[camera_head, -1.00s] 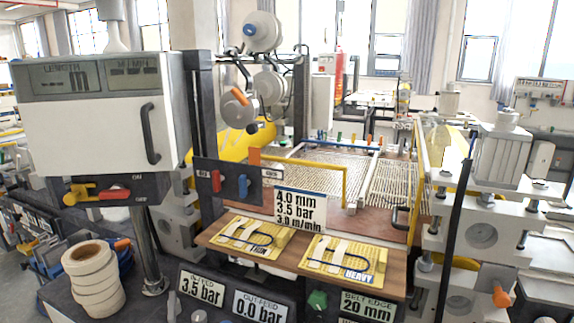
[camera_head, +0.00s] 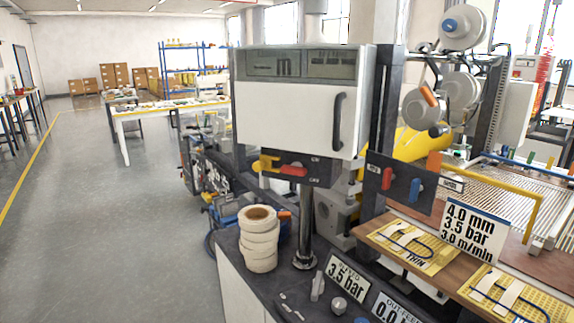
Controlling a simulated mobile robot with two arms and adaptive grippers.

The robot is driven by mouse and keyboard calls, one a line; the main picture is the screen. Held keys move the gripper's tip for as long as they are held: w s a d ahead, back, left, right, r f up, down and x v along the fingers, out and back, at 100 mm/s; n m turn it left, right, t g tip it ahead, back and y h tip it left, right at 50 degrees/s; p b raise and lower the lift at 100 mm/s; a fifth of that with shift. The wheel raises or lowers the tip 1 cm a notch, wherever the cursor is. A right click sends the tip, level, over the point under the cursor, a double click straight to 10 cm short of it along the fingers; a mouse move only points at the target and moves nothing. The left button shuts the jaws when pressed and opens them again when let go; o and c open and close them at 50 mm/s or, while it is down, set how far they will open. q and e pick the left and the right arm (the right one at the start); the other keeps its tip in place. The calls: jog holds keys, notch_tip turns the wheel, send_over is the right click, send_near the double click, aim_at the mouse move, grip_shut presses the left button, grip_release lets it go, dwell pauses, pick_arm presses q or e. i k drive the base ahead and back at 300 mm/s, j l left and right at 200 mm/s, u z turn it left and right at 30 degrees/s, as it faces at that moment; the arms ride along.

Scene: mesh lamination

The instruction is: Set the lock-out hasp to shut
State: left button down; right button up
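A yellow part that looks like the lock-out hasp (camera_head: 264,163) sits at the left end of a dark switch panel (camera_head: 315,173) under the white cabinet. A red handle (camera_head: 292,171) lies about level beside it, to its right. At this size I cannot tell whether the hasp is open or shut. Neither of my grippers shows in the head view.
The white cabinet (camera_head: 290,118) stands on a post above a dark bench. A stack of tape rolls (camera_head: 259,240) is below it. A panel (camera_head: 402,185) with red and blue levers stands to the right. Open floor (camera_head: 110,220) lies at the left.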

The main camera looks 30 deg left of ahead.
aim_at(264, 163)
jog(key=i+j+u, duration=0.1)
jog(key=u, duration=0.25)
jog(key=i+j+u, duration=0.1)
jog(key=j+u, duration=0.25)
jog(key=i+j+u, duration=0.1)
jog(key=u, duration=0.25)
